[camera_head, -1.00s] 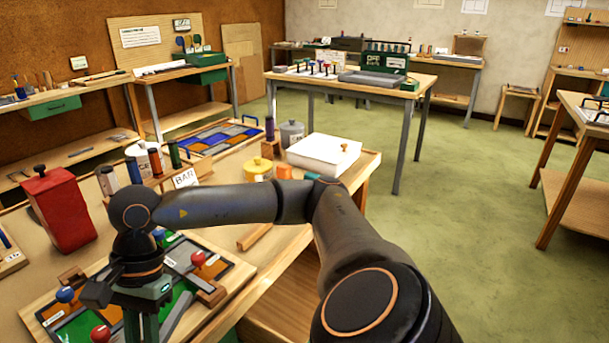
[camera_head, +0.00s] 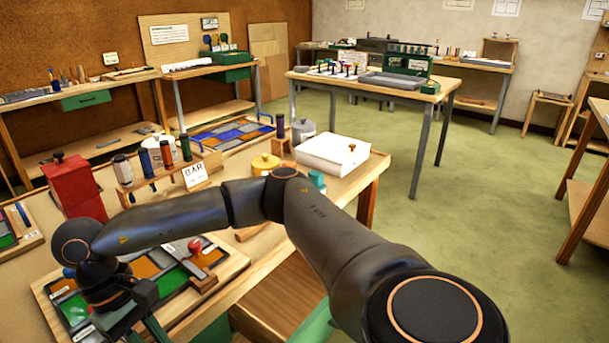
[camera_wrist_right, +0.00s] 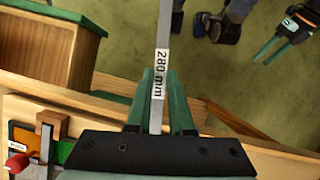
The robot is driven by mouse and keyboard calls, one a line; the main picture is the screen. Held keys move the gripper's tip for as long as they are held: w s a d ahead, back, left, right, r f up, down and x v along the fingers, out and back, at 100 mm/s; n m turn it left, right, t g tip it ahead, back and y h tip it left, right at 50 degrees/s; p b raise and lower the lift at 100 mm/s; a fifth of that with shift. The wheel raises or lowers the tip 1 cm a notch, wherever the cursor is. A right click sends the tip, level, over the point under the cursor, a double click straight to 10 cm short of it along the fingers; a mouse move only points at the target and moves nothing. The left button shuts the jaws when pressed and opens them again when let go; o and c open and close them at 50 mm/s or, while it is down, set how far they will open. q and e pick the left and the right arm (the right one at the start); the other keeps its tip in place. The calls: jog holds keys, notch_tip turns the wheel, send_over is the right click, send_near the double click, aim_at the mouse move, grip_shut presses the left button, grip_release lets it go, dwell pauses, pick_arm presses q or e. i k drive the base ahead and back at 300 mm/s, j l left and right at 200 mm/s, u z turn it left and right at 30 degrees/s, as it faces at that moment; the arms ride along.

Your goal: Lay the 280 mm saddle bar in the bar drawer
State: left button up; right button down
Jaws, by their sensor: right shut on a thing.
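My right gripper (camera_wrist_right: 168,95) is shut on the 280 mm saddle bar (camera_wrist_right: 163,62), a thin grey bar with a white "280 mm" label. In the right wrist view the bar runs up between the green fingers and out of the top edge. In the head view my right gripper (camera_head: 140,330) is low at the left, over the bench front, and the bar is not clear there. An open wooden drawer with a green front (camera_head: 318,326) sticks out below the bench edge. My left gripper (camera_wrist_right: 264,51) shows only in the right wrist view, empty, its fingers apart.
A "BAR" card (camera_head: 195,175) stands on the bench by a rack of rollers. A panel board (camera_head: 150,275) with red and blue knobs lies close to my right gripper. A red container (camera_head: 73,187) and white box (camera_head: 332,155) stand farther back. Open floor lies right.

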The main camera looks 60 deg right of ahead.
aim_at(306, 298)
jog(key=k+l+z, duration=0.15)
jog(key=z, duration=0.2)
jog(key=l+z, duration=0.35)
jog(key=k+l+z, duration=0.15)
jog(key=l+z, duration=0.2)
